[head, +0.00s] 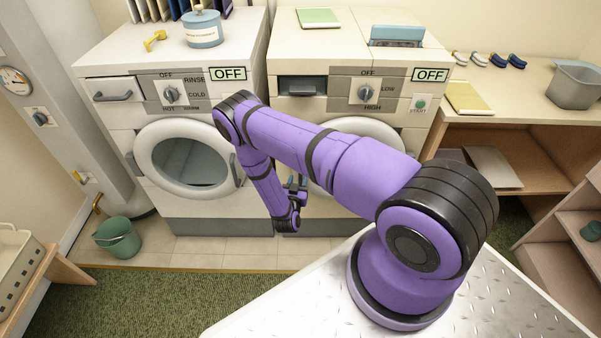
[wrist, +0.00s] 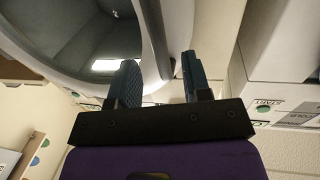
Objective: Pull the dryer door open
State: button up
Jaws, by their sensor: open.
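The dryer (head: 330,112) is the right-hand white machine, with a HIGH/LOW knob and an OFF display. Its round door (head: 375,124) looks closed and is largely hidden behind my purple arm in the head view. In the wrist view the door's glass (wrist: 75,35) fills the upper left. A dark bar handle (wrist: 153,40) runs along the door's rim. My gripper (head: 297,190) is at the left side of the dryer door. In the wrist view my gripper (wrist: 160,80) is open, with the handle's end showing between its two fingers. I cannot tell whether they touch it.
The washer (head: 120,100) stands close on the left, its round door (head: 187,160) shut. A green bucket (head: 118,238) is on the floor at left. A wooden shelf (head: 500,125) adjoins the dryer's right. Tiled floor before the machines is clear.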

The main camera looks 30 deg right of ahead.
jog(key=shift+x, duration=2.7)
jog(key=shift+c, duration=0.2)
grip_shut()
